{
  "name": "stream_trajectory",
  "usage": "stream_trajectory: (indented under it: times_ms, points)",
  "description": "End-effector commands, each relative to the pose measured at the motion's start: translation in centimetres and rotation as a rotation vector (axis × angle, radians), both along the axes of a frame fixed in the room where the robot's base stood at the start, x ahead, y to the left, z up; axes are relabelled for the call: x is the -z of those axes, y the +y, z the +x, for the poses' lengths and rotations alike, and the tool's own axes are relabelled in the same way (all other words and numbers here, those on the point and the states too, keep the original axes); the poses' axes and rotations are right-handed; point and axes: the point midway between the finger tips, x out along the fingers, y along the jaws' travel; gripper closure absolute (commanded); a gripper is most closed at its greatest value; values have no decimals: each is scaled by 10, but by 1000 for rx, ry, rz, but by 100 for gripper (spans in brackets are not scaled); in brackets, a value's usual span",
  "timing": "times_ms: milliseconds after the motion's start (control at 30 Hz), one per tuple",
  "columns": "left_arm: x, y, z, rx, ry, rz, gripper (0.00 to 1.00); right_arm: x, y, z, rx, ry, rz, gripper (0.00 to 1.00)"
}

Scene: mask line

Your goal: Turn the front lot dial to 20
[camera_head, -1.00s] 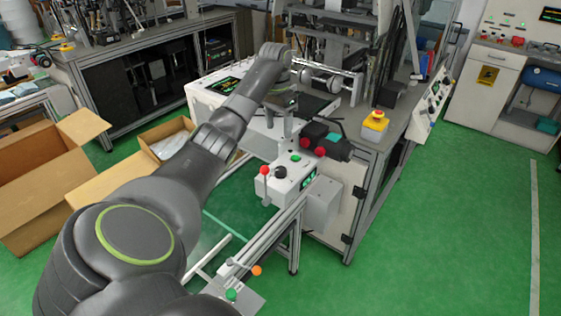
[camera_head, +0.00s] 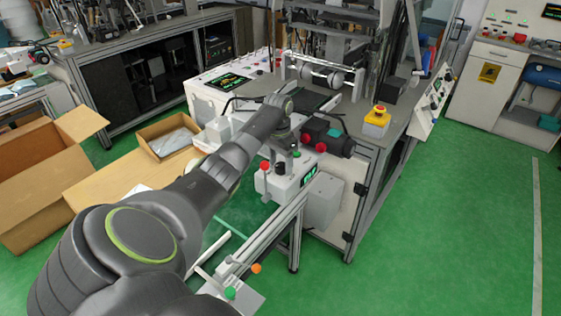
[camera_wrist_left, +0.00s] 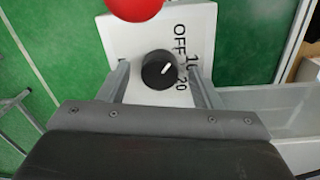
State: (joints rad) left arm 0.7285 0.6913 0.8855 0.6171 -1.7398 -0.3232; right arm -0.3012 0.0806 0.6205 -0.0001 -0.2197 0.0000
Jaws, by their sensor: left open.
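The lot dial (camera_wrist_left: 158,70) is a black round knob with a white pointer line on a white box, marked OFF, 10 and 20. Its pointer slants up and right in the left wrist view, roughly between OFF and 10; I cannot tell the exact setting. In the head view the dial (camera_head: 280,168) sits on the white box (camera_head: 292,184) at the front of the machine. My left gripper (camera_wrist_left: 160,88) is open, with one finger on each side of the dial, apparently apart from it. In the head view the gripper (camera_head: 282,156) is just above the dial. My right gripper is not in view.
A red ball-topped lever (camera_head: 265,166) stands beside the dial on the same box. Red and black knobs (camera_head: 310,140) and a yellow-based red button (camera_head: 377,116) are on the machine behind. Cardboard boxes (camera_head: 45,185) lie to the left.

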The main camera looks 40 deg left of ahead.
Motion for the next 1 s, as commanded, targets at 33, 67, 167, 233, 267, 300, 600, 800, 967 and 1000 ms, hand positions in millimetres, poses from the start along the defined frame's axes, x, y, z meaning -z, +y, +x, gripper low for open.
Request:
stream_trajectory:
  times_ms: [33,67,167,233,267,300,600,800,967,1000]
  points:
    - [1,0,0,0,1,0,42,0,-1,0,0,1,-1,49]
    - [2,0,0,0,1,0,42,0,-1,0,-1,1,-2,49]
    - [2,0,0,0,1,0,42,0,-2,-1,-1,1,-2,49]
    - [2,0,0,0,1,0,42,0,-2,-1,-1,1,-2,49]
    - [2,0,0,0,1,0,42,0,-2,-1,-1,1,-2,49]
    - [2,0,0,0,1,0,47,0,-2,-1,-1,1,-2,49]
    - [1,0,0,0,1,0,86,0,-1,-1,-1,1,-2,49]
    - [1,0,0,12,0,0,86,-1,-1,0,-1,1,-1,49]
    - [0,-1,0,63,1,-1,86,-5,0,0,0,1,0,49]
    - [-1,0,0,82,1,-1,86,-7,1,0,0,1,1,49]
